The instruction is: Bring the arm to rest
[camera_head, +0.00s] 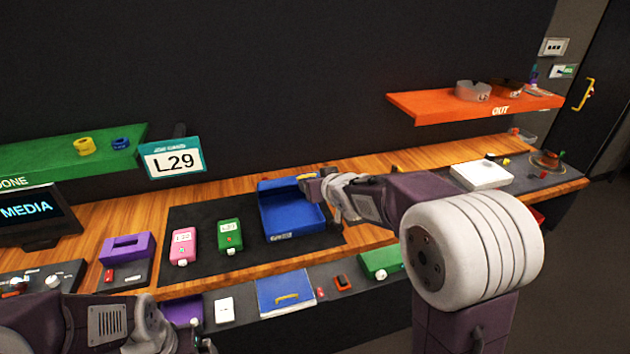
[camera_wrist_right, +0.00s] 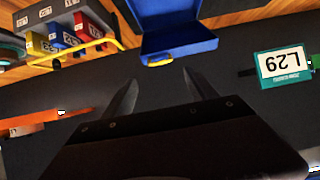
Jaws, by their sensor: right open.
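My right arm comes in from the right in the head view. Its gripper (camera_head: 318,181) hovers by the upper right corner of a blue open tray (camera_head: 290,219); a bit of yellow shows beside it. In the right wrist view, the right gripper (camera_wrist_right: 158,88) has its two dark fingers apart, with nothing between them but dark background. A blue box (camera_wrist_right: 176,38) with a yellow handle lies beyond the fingertips. My left arm is low at the left of the head view; its gripper (camera_head: 207,345) is mostly cut off by the bottom edge.
A teal L29 sign (camera_head: 172,158) stands behind the counter. Pink (camera_head: 183,247) and green (camera_head: 229,237) devices lie left of the tray. An orange OUT shelf (camera_head: 475,103) and a green DONE shelf (camera_head: 75,159) stick out from the wall. A white box (camera_head: 481,175) sits at right.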

